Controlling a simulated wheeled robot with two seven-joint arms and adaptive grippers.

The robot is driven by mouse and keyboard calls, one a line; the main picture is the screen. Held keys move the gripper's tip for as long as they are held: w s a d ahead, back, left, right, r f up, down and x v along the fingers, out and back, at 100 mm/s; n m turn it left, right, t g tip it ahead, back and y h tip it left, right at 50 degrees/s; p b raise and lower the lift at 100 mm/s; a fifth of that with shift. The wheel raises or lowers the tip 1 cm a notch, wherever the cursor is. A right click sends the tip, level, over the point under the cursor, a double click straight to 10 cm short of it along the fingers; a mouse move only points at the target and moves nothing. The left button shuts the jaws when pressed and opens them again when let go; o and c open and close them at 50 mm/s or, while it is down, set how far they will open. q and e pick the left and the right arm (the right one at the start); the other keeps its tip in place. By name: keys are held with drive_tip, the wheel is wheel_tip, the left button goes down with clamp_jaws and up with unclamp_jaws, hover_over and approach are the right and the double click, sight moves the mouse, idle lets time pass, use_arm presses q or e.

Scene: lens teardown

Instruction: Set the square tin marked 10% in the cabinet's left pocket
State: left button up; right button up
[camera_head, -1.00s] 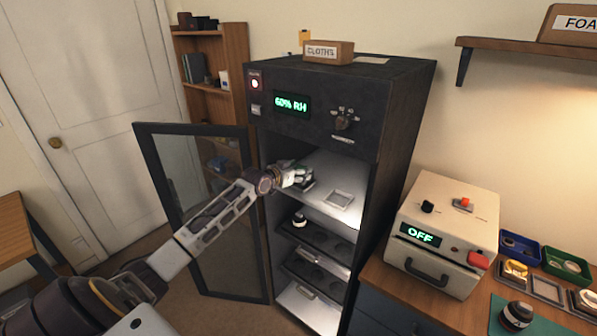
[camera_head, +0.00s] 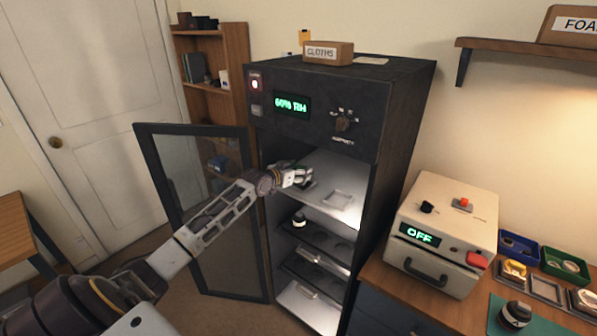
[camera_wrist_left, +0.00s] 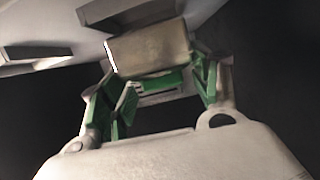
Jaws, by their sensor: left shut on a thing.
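My left gripper (camera_head: 299,178) reaches through the open door into the cabinet (camera_head: 315,115), just above its top shelf (camera_head: 337,172). It is shut on a small square tin (camera_wrist_left: 150,50), which shows between its green-padded fingers in the left wrist view. The 10% mark is not readable. In the head view the tin is mostly hidden by the gripper. A left pocket (camera_wrist_left: 120,10) shows partly just beyond the tin, and a right pocket (camera_head: 338,199) lies on the same shelf, looking empty. My right gripper is not in view.
The glass door (camera_head: 200,210) stands open left of my arm. Lower shelves hold a dark lens part (camera_head: 299,219) and round recesses. A cream box reading OFF (camera_head: 440,235) and blue and green trays stand on the bench at right.

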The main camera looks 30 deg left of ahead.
use_arm(q)
drive_tip(key=shift+f+b, duration=0.6)
drive_tip(key=shift+f, duration=0.65)
idle(0.5)
drive_tip(key=o, duration=1.1)
drive_tip(key=shift+s, duration=0.15)
drive_tip(key=shift+v, duration=5.85)
